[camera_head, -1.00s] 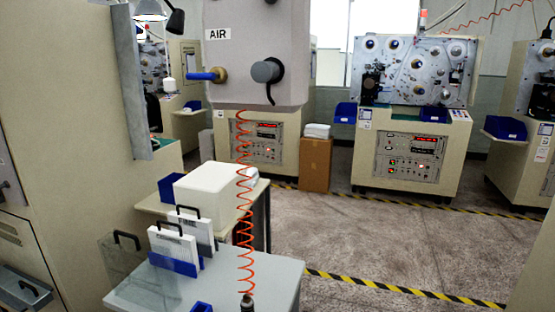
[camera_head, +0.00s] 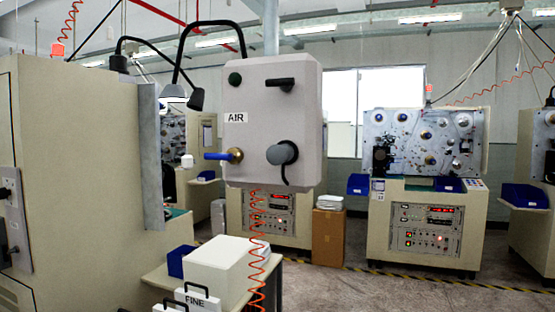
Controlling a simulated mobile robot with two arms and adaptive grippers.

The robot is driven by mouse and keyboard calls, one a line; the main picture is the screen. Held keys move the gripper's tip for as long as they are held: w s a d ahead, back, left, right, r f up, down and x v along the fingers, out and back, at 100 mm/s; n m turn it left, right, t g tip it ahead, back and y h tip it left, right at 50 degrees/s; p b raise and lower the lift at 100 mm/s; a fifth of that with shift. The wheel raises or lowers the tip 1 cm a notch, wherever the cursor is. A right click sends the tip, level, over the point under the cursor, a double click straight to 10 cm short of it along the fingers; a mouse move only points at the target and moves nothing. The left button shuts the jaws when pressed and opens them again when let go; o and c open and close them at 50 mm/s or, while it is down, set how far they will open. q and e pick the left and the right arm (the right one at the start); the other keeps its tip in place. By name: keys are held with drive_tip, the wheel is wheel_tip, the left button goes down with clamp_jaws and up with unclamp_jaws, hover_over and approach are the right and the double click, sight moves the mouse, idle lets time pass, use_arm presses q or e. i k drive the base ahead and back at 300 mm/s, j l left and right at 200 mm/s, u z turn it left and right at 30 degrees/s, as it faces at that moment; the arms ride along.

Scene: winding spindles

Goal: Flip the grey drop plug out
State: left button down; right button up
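The grey drop plug (camera_head: 281,153) sits on the lower right of the front face of a light grey box (camera_head: 252,98) marked AIR. A dark cord hangs from the plug. The box also carries a blue-handled brass valve (camera_head: 224,156) at lower left, a black lever handle (camera_head: 284,85) at upper right and a dark green button (camera_head: 235,79) at upper left. Neither of my grippers shows in this view.
A beige cabinet (camera_head: 75,180) fills the left side. Below the box, a white case (camera_head: 220,272) stands on a small table, with a coiled orange hose (camera_head: 256,262) in front. Winding machines (camera_head: 425,200) stand behind. Open floor (camera_head: 400,292) lies at lower right.

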sight(276, 155)
drive_tip(key=k+l+z, duration=0.1)
drive_tip(key=l, duration=0.4)
drive_tip(key=k+l+z, duration=0.1)
drive_tip(key=l, duration=0.4)
drive_tip(key=k+l+z, duration=0.15)
drive_tip(key=l, duration=0.35)
drive_tip(key=k+l+z, duration=0.1)
drive_tip(key=l, duration=0.4)
